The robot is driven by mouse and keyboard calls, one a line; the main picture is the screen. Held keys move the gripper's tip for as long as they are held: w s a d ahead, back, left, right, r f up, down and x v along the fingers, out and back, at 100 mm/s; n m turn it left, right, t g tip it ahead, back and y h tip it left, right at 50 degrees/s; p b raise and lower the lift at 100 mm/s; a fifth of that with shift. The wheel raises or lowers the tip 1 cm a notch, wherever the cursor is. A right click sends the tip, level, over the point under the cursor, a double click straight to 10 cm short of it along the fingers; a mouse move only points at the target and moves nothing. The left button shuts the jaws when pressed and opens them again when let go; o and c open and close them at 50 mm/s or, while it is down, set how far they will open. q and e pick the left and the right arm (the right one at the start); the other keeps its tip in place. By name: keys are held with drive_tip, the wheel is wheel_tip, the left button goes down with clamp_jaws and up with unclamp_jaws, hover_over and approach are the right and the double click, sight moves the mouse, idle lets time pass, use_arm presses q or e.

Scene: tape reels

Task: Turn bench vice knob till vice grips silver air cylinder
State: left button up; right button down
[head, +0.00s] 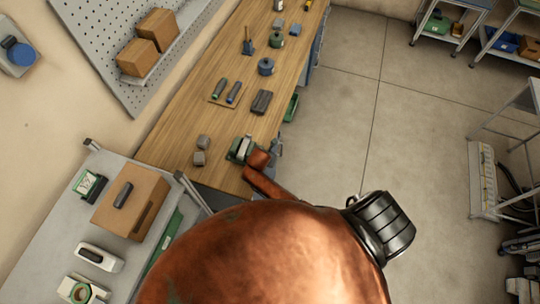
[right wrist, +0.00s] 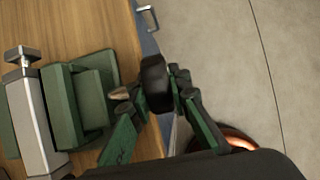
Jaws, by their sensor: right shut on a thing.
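The green bench vice (right wrist: 92,98) sits at the bench edge in the right wrist view. It also shows, small, in the head view (head: 234,150). The silver air cylinder (right wrist: 36,125) with a T-shaped rod end lies along the left side of the vice's green block, with more green beyond it. I cannot tell whether both jaws touch it. My right gripper (right wrist: 158,98) is shut on the black vice knob (right wrist: 156,78), its fingers on either side. In the head view my copper-coloured arm hides part of the vice area. My left gripper is not in view.
The wooden bench (head: 190,125) carries two grey blocks, a dark block (head: 262,101), small tools on a board and a blue round part (head: 266,66). A grey side table (head: 55,225) holds a cardboard box (head: 130,200). Open floor (head: 340,110) lies to the right.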

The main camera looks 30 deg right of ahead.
drive_tip(key=g+y, duration=0.3)
drive_tip(key=shift+w+d+r, duration=0.1)
drive_tip(key=shift+d, duration=0.1)
drive_tip(key=g+y+b, duration=0.1)
drive_tip(key=y, duration=0.1)
drive_tip(key=shift+g+y, duration=0.3)
drive_tip(key=shift+g, duration=0.1)
drive_tip(key=g+y+b, duration=0.1)
drive_tip(key=y+b, duration=0.1)
drive_tip(key=b, duration=0.2)
drive_tip(key=g+y+b, duration=0.1)
drive_tip(key=g+b, duration=0.1)
drive_tip(key=b, duration=0.3)
drive_tip(key=g+y+b, duration=0.1)
drive_tip(key=y+b, duration=0.1)
drive_tip(key=b, duration=0.2)
drive_tip(key=shift+a+f+g+y+b, duration=0.15)
drive_tip(key=shift+f+g+y+b, duration=0.15)
drive_tip(key=shift+g, duration=0.1)
drive_tip(key=shift+s+a+r+g+y+b, duration=0.15)
drive_tip(key=shift+g+y+b, duration=0.45)
drive_tip(key=shift+b, duration=0.95)
drive_tip(key=shift+s, duration=0.1)
drive_tip(key=c, duration=1.8)
unclamp_jaws()
drive_tip(key=shift+r, duration=0.1)
